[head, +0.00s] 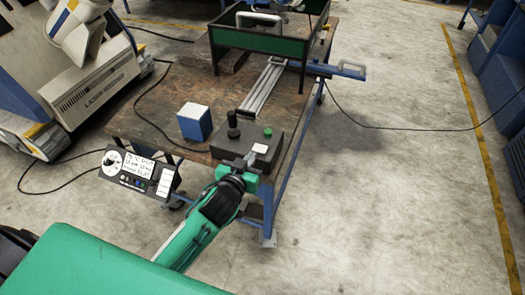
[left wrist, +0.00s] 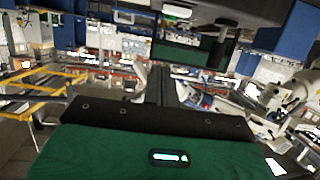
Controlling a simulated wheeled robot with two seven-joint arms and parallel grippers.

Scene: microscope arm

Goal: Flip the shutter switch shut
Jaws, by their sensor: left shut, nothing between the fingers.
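A dark control box (head: 266,160) sits at the near edge of the wooden table. It carries a black upright knob (head: 233,124), a green button (head: 267,132) and a white label (head: 260,148). I cannot make out which part is the shutter switch, or its position. My left gripper (head: 249,158) is at the near side of the box, its fingers shut and empty; they overlap the box in the head view, and contact cannot be told. In the left wrist view the shut fingers (left wrist: 161,86) point ahead under a dark overhanging surface. My right gripper is out of view.
A blue-and-white box (head: 194,122) stands left of the control box on the table (head: 160,110). A panel with a dial and screen (head: 138,172) is at the table's near left. A green-sided frame (head: 260,48) stands at the back.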

